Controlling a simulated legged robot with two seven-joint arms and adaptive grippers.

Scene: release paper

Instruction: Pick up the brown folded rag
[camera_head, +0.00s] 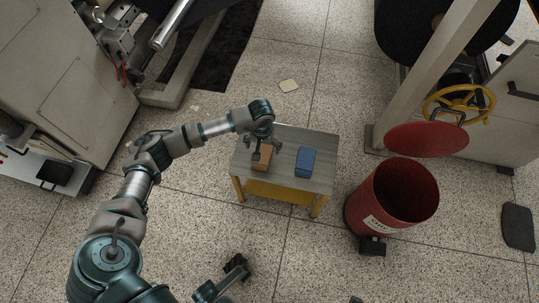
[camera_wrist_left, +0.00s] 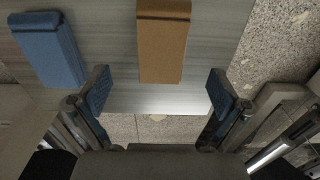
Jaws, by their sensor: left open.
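The brown folded rag (camera_head: 263,158) lies on a small table (camera_head: 305,143) with a grey top and yellow frame. In the left wrist view the brown rag (camera_wrist_left: 163,45) is upright in the picture, centred between my fingers and just beyond their tips. My left gripper (camera_head: 262,149) is over the rag, partly covering it. In the wrist view my left gripper (camera_wrist_left: 160,90) is open, with its two fingers apart and nothing between them. Part of my right arm with a dark gripper (camera_head: 236,267) shows at the bottom; its jaws are too small to read.
A blue folded rag (camera_head: 305,162) lies right of the brown one, apart from it; it also shows in the wrist view (camera_wrist_left: 50,48). A red bin (camera_head: 385,203) with its lid open stands right of the table. Machines stand at upper left and right. The floor in front is clear.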

